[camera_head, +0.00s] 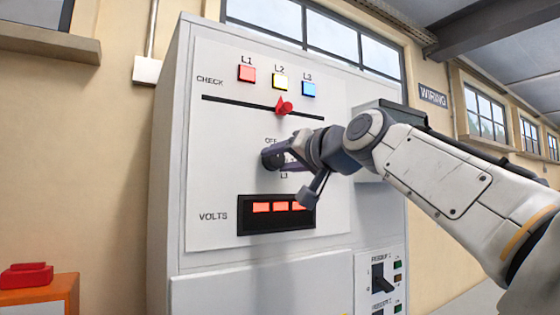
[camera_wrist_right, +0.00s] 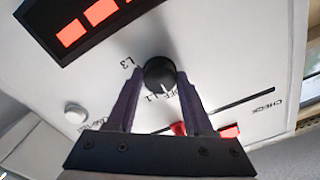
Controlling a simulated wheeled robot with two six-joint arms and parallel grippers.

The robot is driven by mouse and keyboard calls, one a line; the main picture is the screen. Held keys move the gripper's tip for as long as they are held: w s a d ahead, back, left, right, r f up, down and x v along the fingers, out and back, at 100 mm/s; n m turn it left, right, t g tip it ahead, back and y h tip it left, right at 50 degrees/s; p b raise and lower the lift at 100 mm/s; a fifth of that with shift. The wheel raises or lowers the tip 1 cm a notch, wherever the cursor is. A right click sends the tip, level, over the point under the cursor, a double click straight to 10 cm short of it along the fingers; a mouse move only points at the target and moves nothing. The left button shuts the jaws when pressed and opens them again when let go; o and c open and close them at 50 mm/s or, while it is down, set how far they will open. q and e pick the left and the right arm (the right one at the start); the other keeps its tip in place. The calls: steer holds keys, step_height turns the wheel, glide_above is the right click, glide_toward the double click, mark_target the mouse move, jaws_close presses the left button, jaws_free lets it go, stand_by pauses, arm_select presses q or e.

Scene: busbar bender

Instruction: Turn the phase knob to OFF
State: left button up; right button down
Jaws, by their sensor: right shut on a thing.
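The phase knob (camera_head: 272,159) is a dark round knob on the white cabinet panel, below the OFF label and above the volts display. It also shows in the right wrist view (camera_wrist_right: 159,73), with a short light pointer mark on its rim toward the OFF and L1 lettering; which of the two it points at I cannot tell. My right gripper (camera_head: 284,160) is at the knob, coming from the right. In the wrist view its two purple fingers (camera_wrist_right: 160,80) stand on either side of the knob, shut on it. The gripper hides part of the label ring. My left gripper is not in view.
Above the knob is a CHECK slider with a red handle (camera_head: 284,106) under red, yellow and blue L1, L2, L3 squares. Below is the volts display (camera_head: 276,214) with lit red windows. Feeder switches (camera_head: 381,279) sit lower right. An orange cabinet (camera_head: 40,297) stands at left.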

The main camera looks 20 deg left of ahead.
steer(key=shift+f, duration=0.1)
steer(key=shift+c, duration=1.4)
jaws_free()
steer(key=shift+d, duration=0.1)
steer(key=shift+s+d+b, duration=0.25)
steer(key=shift+s+b, duration=0.05)
steer(key=shift+b, duration=0.1)
steer(key=b+v, duration=0.4)
steer(key=v, duration=0.5)
steer(key=shift+d, duration=0.25)
steer(key=shift+s, duration=0.15)
